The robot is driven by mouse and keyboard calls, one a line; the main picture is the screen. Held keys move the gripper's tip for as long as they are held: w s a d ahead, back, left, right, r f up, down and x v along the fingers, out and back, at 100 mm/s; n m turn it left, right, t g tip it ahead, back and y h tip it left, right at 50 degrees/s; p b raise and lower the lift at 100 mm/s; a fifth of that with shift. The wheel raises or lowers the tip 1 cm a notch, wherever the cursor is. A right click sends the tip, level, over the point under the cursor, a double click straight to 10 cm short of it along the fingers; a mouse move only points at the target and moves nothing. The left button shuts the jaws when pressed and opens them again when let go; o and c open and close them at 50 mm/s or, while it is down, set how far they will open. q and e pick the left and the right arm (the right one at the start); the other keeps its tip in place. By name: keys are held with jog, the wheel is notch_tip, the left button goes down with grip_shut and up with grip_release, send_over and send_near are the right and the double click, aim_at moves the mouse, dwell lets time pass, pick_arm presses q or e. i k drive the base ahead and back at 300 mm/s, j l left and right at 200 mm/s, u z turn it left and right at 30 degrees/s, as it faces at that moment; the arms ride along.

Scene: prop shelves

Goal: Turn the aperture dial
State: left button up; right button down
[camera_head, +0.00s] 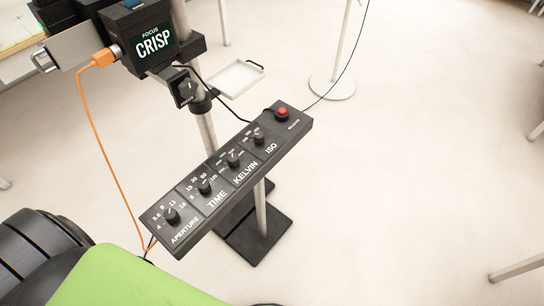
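The aperture dial (172,215) is a small black knob at the near left end of a long black control panel (188,240). White numbers from 4 to 16 surround it, and the word APERTURE is printed beneath it. Its pointer is too small for me to read the setting surely. Nothing touches the dial. Neither of my grippers shows in the head view, so I cannot see their fingers.
The TIME dial (205,187), KELVIN dial (234,159), ISO dial (259,138) and a red button (282,113) follow along the panel. A box reading FOCUS CRISP (154,42) stands behind, with an orange cable (103,140).

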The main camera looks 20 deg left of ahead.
aim_at(171, 215)
jog(key=u, duration=0.9)
jog(key=j+u, duration=0.25)
jog(key=i+j+u, duration=0.1)
jog(key=u, duration=0.2)
jog(key=j+z, duration=0.1)
jog(key=k+j, duration=0.05)
